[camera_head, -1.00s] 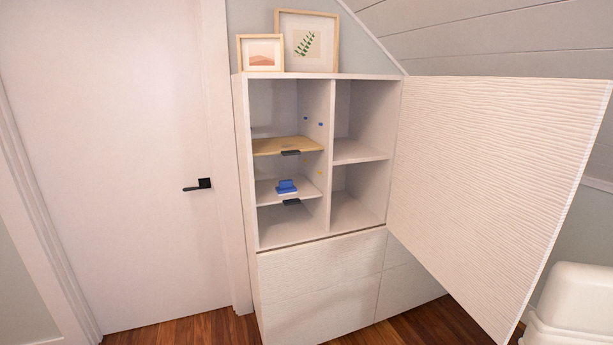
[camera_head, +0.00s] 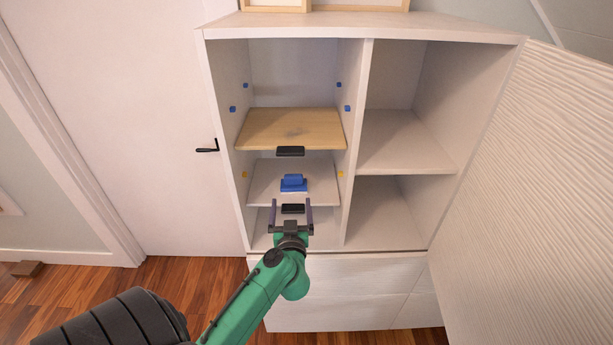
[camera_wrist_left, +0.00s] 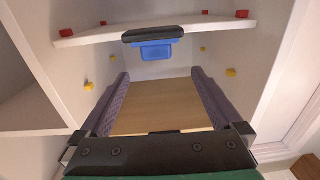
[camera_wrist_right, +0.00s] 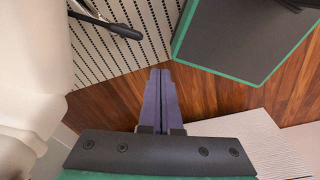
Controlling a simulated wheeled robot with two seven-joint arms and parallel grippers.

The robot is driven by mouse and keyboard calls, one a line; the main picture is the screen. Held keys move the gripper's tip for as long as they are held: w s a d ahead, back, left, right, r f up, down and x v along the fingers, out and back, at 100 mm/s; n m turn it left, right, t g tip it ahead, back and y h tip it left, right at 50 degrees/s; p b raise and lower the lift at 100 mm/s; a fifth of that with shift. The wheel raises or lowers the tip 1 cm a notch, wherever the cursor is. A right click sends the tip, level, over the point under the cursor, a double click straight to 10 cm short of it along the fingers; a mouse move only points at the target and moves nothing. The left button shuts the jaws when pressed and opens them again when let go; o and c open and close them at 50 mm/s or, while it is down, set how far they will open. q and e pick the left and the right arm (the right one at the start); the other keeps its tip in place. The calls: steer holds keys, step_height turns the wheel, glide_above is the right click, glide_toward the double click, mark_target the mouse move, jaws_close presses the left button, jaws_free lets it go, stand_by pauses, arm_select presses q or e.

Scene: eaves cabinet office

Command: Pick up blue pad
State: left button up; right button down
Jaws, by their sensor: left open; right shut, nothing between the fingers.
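The blue pad (camera_head: 293,186) lies on the white middle shelf (camera_head: 262,185) in the cabinet's left column. A blue block-like part stands on its flat base. A black handle (camera_head: 292,209) is at that shelf's front edge. My left gripper (camera_head: 291,205) is open and empty at the front of this column, its fingers in line with the pad and apart from it. In the left wrist view, which looks upside down, the pad (camera_wrist_left: 157,50) shows beyond the handle, centred between the fingers (camera_wrist_left: 160,75). My right gripper (camera_wrist_right: 160,75) is shut and empty, away from the cabinet.
A wooden shelf (camera_head: 285,128) with a black handle (camera_head: 290,151) is above the pad. The divider (camera_head: 357,140) and side wall carry small blue and yellow pegs. The right compartments look empty. The open cabinet door (camera_head: 540,190) stands at right.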

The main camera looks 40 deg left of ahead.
mark_target(293, 179)
arm_select(q)
steer(key=w+a, duration=0.1)
steer(key=w+a+r, duration=0.1)
steer(key=shift+a, duration=0.35)
steer(key=x, duration=0.4)
steer(key=w+d+x, duration=0.1)
steer(key=x, duration=0.2)
steer(key=shift+w+f, duration=0.1)
steer(key=shift+f, duration=0.2)
steer(key=shift+a, duration=0.1)
steer(key=shift+c, duration=1.2)
steer(key=c, duration=1.1)
arm_select(e)
steer(key=shift+s+d, duration=0.25)
steer(key=shift+s, duration=0.45)
arm_select(q)
steer(key=shift+r, duration=0.1)
arm_select(e)
steer(key=shift+r, duration=0.1)
